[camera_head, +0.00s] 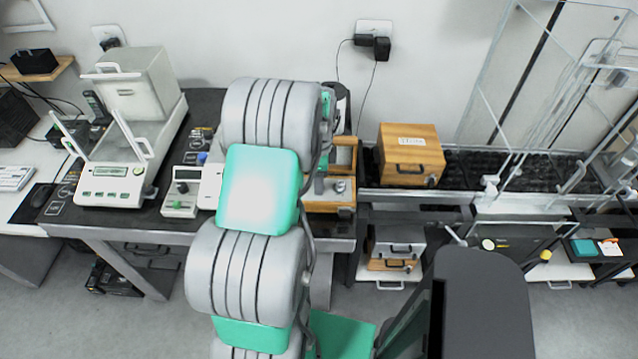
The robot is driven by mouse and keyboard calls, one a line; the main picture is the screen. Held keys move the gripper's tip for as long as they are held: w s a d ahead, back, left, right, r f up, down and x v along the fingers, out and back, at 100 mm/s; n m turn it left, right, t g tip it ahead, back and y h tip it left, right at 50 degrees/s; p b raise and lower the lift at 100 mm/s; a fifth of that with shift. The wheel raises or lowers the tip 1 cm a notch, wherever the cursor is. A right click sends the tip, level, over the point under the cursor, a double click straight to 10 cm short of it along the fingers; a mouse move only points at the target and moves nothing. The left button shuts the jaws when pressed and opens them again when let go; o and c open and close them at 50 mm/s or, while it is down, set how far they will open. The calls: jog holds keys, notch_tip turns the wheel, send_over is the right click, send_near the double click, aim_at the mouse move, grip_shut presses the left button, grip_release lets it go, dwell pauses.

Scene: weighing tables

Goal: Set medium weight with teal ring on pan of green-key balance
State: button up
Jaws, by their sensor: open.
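A wooden case (343,207) stands near the right end of the dark weighing table, partly behind my arm. A small silver weight (340,187) shows in it, too small to tell its size or any teal ring. A small pale balance (181,193) with a dark display stands left of my arm. A larger balance (110,190) with a green display and raised glass panels stands further left. My arm covers the middle of the picture, and my gripper's jaws are hidden behind it.
A wooden box (410,155) stands on the dark bench at the right. A tall clear enclosure (560,90) fills the far right. A grey cabinet-like box (140,80) stands behind the larger balance.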

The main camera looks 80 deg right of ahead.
jog(key=shift+f, duration=0.1)
jog(key=shift+c, duration=0.3)
grip_shut()
